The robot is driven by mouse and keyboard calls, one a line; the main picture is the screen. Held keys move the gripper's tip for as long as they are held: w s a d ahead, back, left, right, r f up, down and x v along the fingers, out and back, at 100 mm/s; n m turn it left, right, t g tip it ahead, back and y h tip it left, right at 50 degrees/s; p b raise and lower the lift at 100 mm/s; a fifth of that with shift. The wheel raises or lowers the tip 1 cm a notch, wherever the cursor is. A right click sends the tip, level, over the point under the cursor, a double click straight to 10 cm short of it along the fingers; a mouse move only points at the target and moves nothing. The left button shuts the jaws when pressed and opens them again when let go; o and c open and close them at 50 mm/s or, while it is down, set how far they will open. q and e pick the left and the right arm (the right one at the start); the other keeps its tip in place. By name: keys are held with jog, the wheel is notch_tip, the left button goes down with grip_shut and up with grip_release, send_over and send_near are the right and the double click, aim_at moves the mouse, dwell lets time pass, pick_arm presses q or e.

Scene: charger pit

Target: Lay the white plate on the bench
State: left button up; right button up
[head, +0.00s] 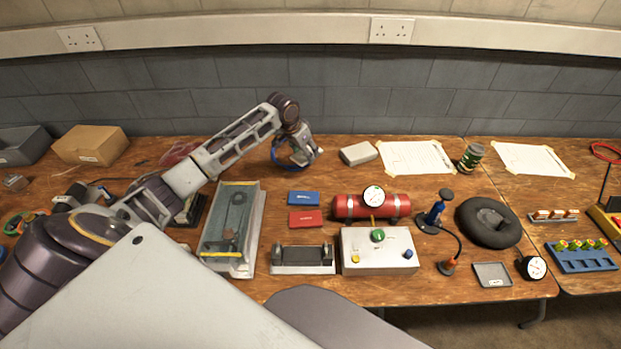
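A large, pale, flat panel (150,300) with a small dark spot near its upper corner fills the lower left, close to the camera. It looks like the white plate and hangs in front of the bench (440,295), hiding part of its front edge. What holds it does not show. My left gripper (298,158) is at the back of the bench, beside a blue ring-like piece (284,161), left of a small pale block (357,153). Its fingers are too small and overlapped to tell if they are open. My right gripper is not in view.
Beyond stand blue and red boxes (304,198), a red cylinder (345,206), a button box (355,262), a blue hand pump (434,212) and a black ring cushion (489,222). Paper sheets (415,158) lie at the back.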

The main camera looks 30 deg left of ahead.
pick_arm(q)
jog(key=shift+w+f, duration=0.3)
jog(key=shift+f, duration=0.05)
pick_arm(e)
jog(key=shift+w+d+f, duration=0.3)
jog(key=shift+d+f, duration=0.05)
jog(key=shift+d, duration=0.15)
pick_arm(q)
jog(key=shift+f, duration=0.1)
